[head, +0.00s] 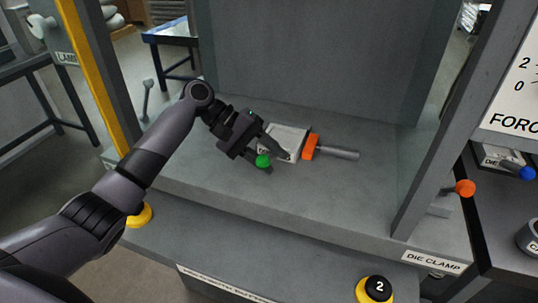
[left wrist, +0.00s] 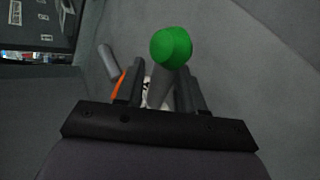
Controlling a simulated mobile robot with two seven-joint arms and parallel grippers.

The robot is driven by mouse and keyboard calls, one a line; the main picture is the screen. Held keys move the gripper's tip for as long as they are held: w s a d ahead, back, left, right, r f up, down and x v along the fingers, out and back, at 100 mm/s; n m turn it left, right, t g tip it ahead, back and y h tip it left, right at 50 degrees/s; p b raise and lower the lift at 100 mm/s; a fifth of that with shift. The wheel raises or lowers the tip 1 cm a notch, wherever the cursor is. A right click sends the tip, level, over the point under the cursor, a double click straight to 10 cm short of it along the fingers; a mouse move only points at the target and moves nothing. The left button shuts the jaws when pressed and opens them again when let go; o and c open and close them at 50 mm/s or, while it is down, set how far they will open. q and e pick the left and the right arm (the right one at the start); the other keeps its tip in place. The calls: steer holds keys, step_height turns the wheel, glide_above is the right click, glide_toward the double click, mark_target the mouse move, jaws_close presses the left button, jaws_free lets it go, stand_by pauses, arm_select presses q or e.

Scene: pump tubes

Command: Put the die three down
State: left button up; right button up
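A green knob (head: 263,161) shows at the tips of my left gripper (head: 268,152), low over the grey press bed. In the left wrist view the green knob (left wrist: 171,46) ends a grey stem (left wrist: 162,85), which lies between the two fingers of my left gripper (left wrist: 161,82). A sliver of white shows between the stem and one finger, so I cannot tell whether the fingers press on the stem. A pale plate (head: 288,139) lies just beyond the gripper and is partly hidden by it. No label reading three can be read. My right gripper is not in view.
An orange block with a grey handle (head: 338,152) lies right of the plate. The bed (head: 340,190) is clear in front and to the right. A grey upright (head: 440,130) bounds the right. An orange knob (head: 464,188) and a blue knob (head: 527,173) stand beyond it.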

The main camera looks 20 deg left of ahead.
arm_select(q)
steer(key=v, duration=0.7)
steer(key=shift+a+r, duration=0.2)
steer(key=shift+r, duration=0.05)
stand_by(0.4)
